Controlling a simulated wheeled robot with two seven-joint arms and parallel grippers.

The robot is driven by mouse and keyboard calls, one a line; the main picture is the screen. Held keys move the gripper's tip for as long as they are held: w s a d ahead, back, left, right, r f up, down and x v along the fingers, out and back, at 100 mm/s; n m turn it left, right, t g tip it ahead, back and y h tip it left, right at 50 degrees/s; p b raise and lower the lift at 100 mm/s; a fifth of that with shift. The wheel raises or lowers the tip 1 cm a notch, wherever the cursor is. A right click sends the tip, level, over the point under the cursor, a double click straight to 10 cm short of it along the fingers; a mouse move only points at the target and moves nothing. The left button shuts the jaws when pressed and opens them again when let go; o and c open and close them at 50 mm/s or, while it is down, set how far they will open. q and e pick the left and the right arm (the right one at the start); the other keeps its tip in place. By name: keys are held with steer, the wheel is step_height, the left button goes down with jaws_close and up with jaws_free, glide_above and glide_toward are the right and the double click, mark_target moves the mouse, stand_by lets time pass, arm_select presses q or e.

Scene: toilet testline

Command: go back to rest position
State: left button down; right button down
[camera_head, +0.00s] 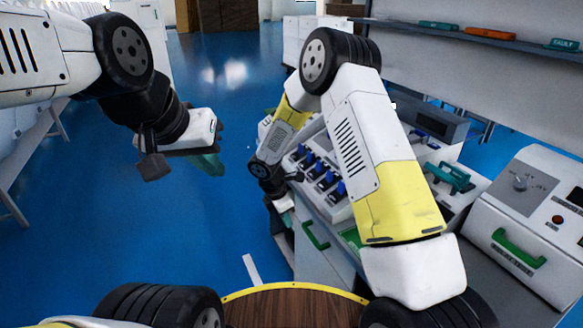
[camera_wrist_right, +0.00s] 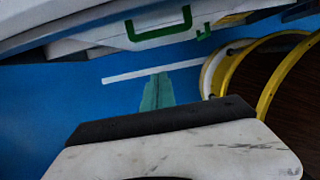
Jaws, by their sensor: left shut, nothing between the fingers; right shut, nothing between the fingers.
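My left gripper (camera_head: 208,163) hangs over open blue floor at the left of the head view, its teal fingers pointing down and to the right. It is shut and empty. My right arm rises from the lower right, bends at the elbow and comes down beside the workbench. My right gripper shows in the right wrist view (camera_wrist_right: 158,90) as teal fingers closed together over the blue floor, with nothing between them. In the head view the right fingers are mostly hidden low beside the bench front.
A grey workbench (camera_head: 318,238) with a green handle stands close to my right arm. On it are a panel with blue knobs (camera_head: 325,180) and a white machine with a green handle (camera_head: 520,248). A shelf (camera_head: 455,37) hangs above. Blue floor (camera_head: 150,250) is clear at left.

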steer(key=s+d+r+m+t+y, duration=0.15)
steer(key=d+r+m, duration=0.25)
steer(key=r, duration=0.4)
steer(key=s+d+r+m, duration=0.2)
steer(key=d+r+m, duration=0.15)
steer(key=r, duration=0.45)
steer(key=s+d+r+m, duration=0.2)
steer(key=d+r+m, duration=0.15)
steer(key=r, duration=0.55)
steer(key=s+d+r+m+t+y, duration=0.1)
steer(key=s+d+r+m, duration=0.1)
steer(key=s+r+m, duration=0.3)
steer(key=s+d+r+m+t+y, duration=0.2)
steer(key=s+r+m, duration=0.4)
steer(key=s, duration=0.7)
steer(key=shift+s+d+r+m, duration=0.15)
steer(key=shift+s+d+m, duration=0.2)
steer(key=shift+d, duration=0.4)
steer(key=shift+w+t, duration=0.2)
steer(key=shift+t, duration=0.05)
